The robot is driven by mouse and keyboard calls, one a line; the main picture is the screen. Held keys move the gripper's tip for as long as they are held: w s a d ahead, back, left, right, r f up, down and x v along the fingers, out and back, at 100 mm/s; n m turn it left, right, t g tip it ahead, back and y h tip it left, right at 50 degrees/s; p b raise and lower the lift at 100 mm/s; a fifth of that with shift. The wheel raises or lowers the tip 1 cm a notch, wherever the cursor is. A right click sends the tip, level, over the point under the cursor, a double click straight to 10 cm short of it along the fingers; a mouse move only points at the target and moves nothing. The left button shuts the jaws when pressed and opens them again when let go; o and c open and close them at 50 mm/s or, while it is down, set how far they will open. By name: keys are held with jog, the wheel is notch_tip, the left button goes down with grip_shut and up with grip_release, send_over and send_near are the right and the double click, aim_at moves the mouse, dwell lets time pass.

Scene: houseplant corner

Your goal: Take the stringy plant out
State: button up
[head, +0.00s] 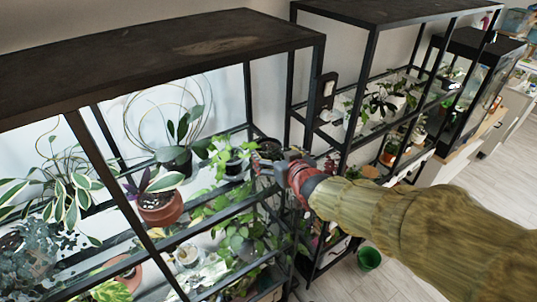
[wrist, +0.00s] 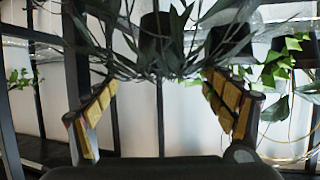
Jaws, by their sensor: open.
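A plant with thin, dark, strap-like leaves (wrist: 178,58) spreads across the upper middle of the wrist view, which looks upside down. A black pot (wrist: 156,32) shows behind its leaves. My gripper (wrist: 160,88) is open, with its yellow-padded fingers on either side of the lower leaves and nothing clamped between them. I cannot tell whether the fingers touch any leaves. In the head view my gripper (head: 262,166) reaches to the right end of the near shelf, by a dark pot (head: 269,149). The stringy leaves are hard to make out there.
A light-green leafy plant (head: 229,156) stands just left of my gripper. A terracotta-coloured pot (head: 160,207) stands farther left. Black shelf posts (head: 322,105) are close by. A second shelf rack (head: 395,12) stands to the right, with a green bucket (head: 368,257) on the floor.

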aim_at(265, 143)
jog(key=shift+r+p+x, duration=0.15)
jog(key=shift+p+x, duration=0.25)
jog(key=shift+x, duration=1.2)
jog(key=shift+r+p+x, duration=0.15)
jog(key=shift+p+x, duration=0.25)
jog(key=shift+x, duration=1.25)
jog(key=shift+a, duration=0.1)
jog(key=c, duration=1.4)
